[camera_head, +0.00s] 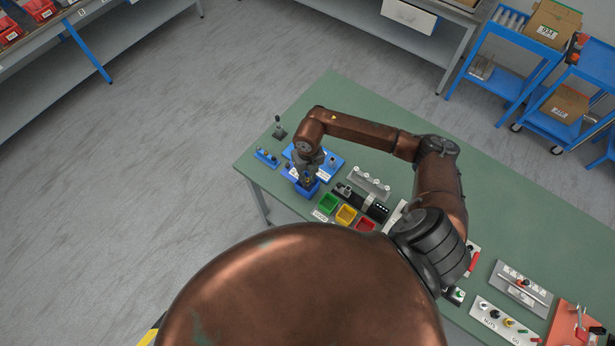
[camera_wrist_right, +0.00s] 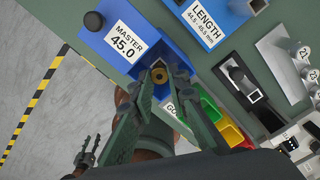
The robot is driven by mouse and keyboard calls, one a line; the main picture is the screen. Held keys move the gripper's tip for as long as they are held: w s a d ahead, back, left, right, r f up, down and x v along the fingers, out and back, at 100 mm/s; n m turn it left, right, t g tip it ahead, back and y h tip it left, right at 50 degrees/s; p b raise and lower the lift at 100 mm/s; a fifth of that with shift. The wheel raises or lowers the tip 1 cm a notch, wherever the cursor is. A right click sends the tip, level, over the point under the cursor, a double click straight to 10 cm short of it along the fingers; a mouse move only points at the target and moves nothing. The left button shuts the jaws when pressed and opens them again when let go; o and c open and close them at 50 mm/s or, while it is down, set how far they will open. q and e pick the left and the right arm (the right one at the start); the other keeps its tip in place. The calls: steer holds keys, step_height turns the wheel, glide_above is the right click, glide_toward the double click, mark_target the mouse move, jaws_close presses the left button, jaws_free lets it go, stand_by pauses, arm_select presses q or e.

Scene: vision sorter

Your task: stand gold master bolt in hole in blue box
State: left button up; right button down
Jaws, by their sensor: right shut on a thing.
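The gold master bolt (camera_wrist_right: 159,75) shows end-on in the right wrist view, between the fingertips of my right gripper (camera_wrist_right: 161,72). The gripper is shut on it. The blue box (camera_wrist_right: 98,42), with a white "MASTER 45.0" label, lies under the fingertips. In the head view my right gripper (camera_head: 308,180) is over the blue box (camera_head: 306,191) near the table's left end. The hole is hidden, and I cannot tell whether the bolt's lower end is in it. What looks like my left gripper (camera_wrist_right: 86,152) is low over the floor, its fingers apart and empty.
A blue "LENGTH" board (camera_wrist_right: 206,34) stands close beside the blue box. Green (camera_head: 327,203), yellow (camera_head: 346,215) and red (camera_head: 366,225) bins sit to the right, near a black fixture (camera_head: 374,208). A small blue rack (camera_head: 265,157) stands to the left.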

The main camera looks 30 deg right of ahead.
mark_target(308, 180)
steer(key=shift+f, duration=0.3)
steer(key=c, duration=1.8)
jaws_free()
steer(key=shift+o, duration=0.7)
steer(key=shift+o, duration=1.4)
steer(key=shift+r, duration=0.15)
steer(key=shift+r+p, duration=2.3)
steer(key=shift+r, duration=1.6)
